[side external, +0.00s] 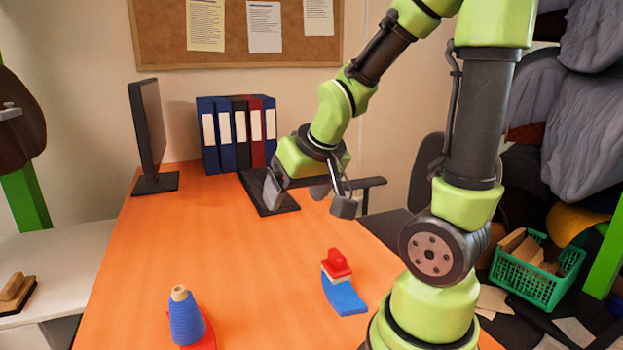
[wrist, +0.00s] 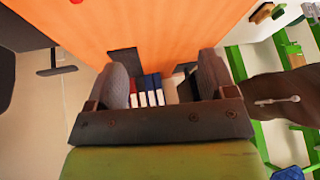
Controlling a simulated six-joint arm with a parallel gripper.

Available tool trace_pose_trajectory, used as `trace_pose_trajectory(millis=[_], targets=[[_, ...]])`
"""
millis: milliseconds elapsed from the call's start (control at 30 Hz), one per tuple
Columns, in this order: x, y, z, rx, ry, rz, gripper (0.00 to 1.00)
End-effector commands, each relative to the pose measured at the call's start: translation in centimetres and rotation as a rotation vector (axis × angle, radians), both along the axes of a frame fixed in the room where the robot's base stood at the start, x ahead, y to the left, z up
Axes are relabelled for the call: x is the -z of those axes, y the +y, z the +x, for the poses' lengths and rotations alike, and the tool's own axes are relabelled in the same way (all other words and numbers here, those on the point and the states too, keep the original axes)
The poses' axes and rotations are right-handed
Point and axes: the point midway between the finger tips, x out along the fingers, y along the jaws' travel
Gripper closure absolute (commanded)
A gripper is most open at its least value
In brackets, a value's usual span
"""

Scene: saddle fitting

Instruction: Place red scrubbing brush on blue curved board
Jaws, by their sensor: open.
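The red scrubbing brush (side external: 337,264) is at the front right of the orange table in the side view. It sits on top of the blue curved board (side external: 344,296), toward the board's far end, with a pale bristle layer between its red body and the blue surface. The near end of the board is bare. My gripper (side external: 308,202) is open and empty above the far part of the table, well apart from the brush. In the wrist view my gripper's fingers (wrist: 165,85) are spread wide with nothing between them. A small red patch shows at that view's top edge.
A blue cone-shaped stack (side external: 187,322) stands on a red base at the table's front left. A monitor (side external: 150,135), several binders (side external: 238,135) and a dark flat pad (side external: 268,197) are at the back. The middle of the orange table (side external: 220,250) is clear.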

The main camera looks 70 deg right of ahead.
Motion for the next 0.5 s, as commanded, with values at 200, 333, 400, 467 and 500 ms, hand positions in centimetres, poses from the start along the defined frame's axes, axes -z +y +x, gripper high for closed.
trace_pose_trajectory(millis=[200,333,400,467,500], targets=[[-5.7,8.0,-3.2,-0.188,-0.115,0.118,0.23],[-7.0,10.5,-5.5,-0.265,-0.14,0.183,0.23],[-7.3,11.3,-6.3,-0.29,-0.145,0.205,0.23],[-7.5,11.6,-6.7,-0.302,-0.146,0.216,0.23],[-7.5,11.7,-6.8,-0.306,-0.146,0.22,0.23]])
